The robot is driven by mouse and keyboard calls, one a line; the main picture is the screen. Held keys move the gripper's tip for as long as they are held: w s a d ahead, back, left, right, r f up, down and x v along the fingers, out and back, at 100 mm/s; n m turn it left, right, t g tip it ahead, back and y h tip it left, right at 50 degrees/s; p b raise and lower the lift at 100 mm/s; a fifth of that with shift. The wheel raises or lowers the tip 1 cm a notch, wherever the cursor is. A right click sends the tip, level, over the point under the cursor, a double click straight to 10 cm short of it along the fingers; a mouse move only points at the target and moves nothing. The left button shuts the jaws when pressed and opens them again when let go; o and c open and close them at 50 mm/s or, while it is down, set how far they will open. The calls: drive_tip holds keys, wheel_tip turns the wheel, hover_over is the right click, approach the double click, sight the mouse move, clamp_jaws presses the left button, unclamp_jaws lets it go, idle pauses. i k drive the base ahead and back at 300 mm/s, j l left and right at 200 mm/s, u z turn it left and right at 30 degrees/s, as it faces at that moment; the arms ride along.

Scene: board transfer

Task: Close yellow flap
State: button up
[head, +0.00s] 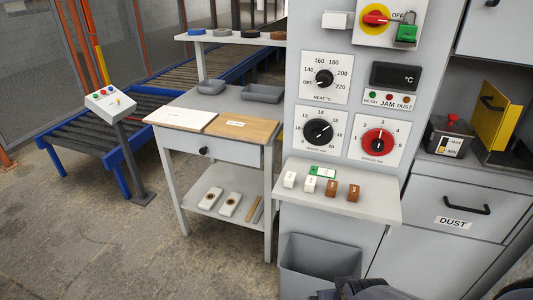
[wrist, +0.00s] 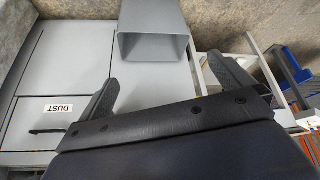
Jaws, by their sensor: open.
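The yellow flap (head: 490,113) stands at the right of the head view, above the drawer marked DUST. It stands upright, swung outward at an angle from the recess, with a dark handle on its face. The flap does not show in the wrist view. My gripper (wrist: 161,68) is open, its two dark fingers wide apart with nothing between them. In the wrist view it is over the grey cabinet front and a grey bin, apart from the flap. Dark parts of my arm show at the bottom edge of the head view.
A box with a red knob (head: 449,134) stands left of the flap. Below is the DUST drawer (head: 455,208) with a black handle. A control panel (head: 345,95) and a ledge with small blocks (head: 340,205) are further left. A grey bin (head: 325,265) stands below the ledge.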

sight(494, 120)
drive_tip(key=l+u, duration=0.1)
drive_tip(key=z, duration=1.3)
